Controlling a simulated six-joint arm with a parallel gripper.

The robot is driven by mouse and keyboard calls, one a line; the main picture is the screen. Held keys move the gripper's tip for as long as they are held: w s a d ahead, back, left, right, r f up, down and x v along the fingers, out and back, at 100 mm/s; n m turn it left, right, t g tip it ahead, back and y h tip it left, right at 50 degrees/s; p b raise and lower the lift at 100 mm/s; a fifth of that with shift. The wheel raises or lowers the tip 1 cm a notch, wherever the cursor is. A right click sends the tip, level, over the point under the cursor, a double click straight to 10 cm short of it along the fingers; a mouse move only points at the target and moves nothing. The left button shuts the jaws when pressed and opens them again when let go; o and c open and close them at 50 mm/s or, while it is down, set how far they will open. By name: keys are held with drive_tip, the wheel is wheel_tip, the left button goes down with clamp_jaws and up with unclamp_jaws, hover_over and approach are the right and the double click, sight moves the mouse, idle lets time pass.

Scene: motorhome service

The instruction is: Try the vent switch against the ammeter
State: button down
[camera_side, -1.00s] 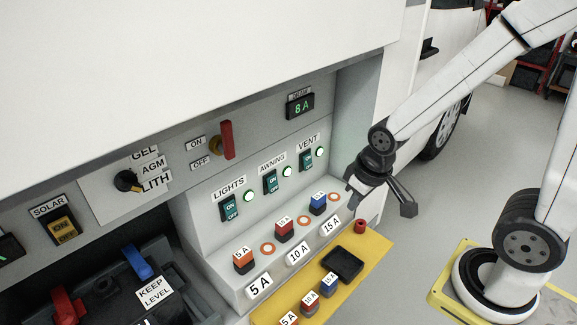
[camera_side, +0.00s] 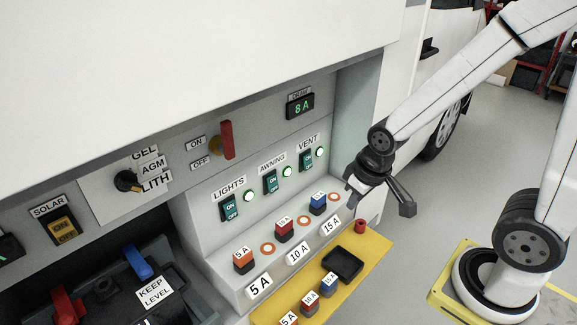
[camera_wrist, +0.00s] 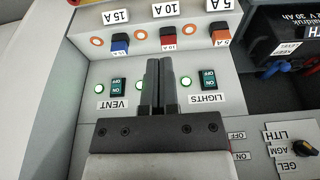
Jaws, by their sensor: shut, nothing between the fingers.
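The vent switch (camera_side: 307,161) is a dark green rocker under a VENT label, with a lit green lamp (camera_side: 320,152) beside it. It also shows in the wrist view (camera_wrist: 118,86), upside down. The ammeter (camera_side: 300,106) is a small dark display under a DRAW label, reading 8 A in green. My gripper (camera_side: 354,196) hangs in front of the panel, to the right of and below the vent switch in the side view. In the wrist view its fingers (camera_wrist: 160,66) are together and empty, hiding the awning switch. I see no contact with the panel.
The awning switch (camera_side: 270,181) and lights switch (camera_side: 229,207) also have lit green lamps. Fuses stand on the ledge below, and a yellow tray (camera_side: 370,257) holds more. A red-handled switch (camera_side: 227,140) and selector knob (camera_side: 127,181) are further left.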

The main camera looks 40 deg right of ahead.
sight(310, 165)
drive_tip(key=w+d+f+t, duration=0.45)
drive_tip(key=w+d, duration=0.35)
drive_tip(key=w, duration=0.2)
drive_tip(key=w+d+f+t, duration=0.1)
drive_tip(key=d+f+t, duration=0.7)
drive_tip(key=d, duration=0.2)
drive_tip(key=shift+t, duration=0.35)
drive_tip(key=shift+w+d+f, duration=0.1)
drive_tip(key=shift+w+f, duration=0.4)
drive_tip(key=shift+w, duration=1.9)
drive_tip(key=shift+w+f, duration=0.4)
drive_tip(key=shift+w, duration=1.85)
drive_tip(key=shift+w+f, duration=0.4)
drive_tip(key=shift+w, duration=1.9)
